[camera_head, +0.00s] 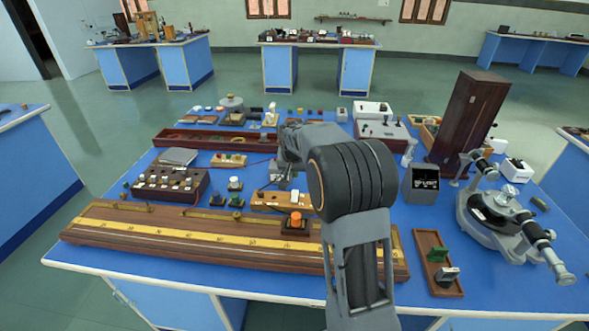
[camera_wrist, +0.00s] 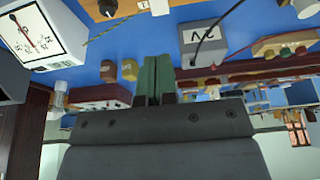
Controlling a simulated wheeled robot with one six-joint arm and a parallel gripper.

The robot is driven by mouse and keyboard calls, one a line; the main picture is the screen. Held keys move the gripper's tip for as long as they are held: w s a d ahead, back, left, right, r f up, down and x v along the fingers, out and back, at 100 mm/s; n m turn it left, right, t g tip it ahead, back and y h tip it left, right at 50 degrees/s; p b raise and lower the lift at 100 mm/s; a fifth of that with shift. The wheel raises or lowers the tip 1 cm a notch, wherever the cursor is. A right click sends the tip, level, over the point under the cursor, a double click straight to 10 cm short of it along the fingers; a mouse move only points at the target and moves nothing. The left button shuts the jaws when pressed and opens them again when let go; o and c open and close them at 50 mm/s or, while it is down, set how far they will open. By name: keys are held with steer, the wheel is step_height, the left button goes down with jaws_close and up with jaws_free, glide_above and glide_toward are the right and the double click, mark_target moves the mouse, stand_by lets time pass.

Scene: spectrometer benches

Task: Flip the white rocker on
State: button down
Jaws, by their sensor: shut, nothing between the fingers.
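A small white piece (camera_head: 295,196), which looks like the white rocker, stands at the right end of a light wooden board (camera_head: 270,202) in the head view, just left of my arm. In the wrist view a white piece (camera_wrist: 160,6) shows at the top edge, cut off, beside a wooden board (camera_wrist: 130,8) with a dark knob. I cannot tell which way the rocker is tilted. My gripper (camera_wrist: 154,62) has its green fingers shut together and empty, apart from the white piece. In the head view my arm hides the fingertips.
A grey box marked 2V (camera_wrist: 208,40) and a white meter box (camera_wrist: 40,32) flank the fingers in the wrist view. A long wooden scale board (camera_head: 200,232) lies along the bench front. A spectrometer (camera_head: 500,210) and a tall wooden box (camera_head: 468,120) stand at right.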

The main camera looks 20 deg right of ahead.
mark_target(296, 191)
steer(key=x, duration=0.9)
steer(key=shift+s+a+f+p, duration=0.2)
steer(key=shift+s+f+p, duration=0.05)
steer(key=shift+p, duration=0.1)
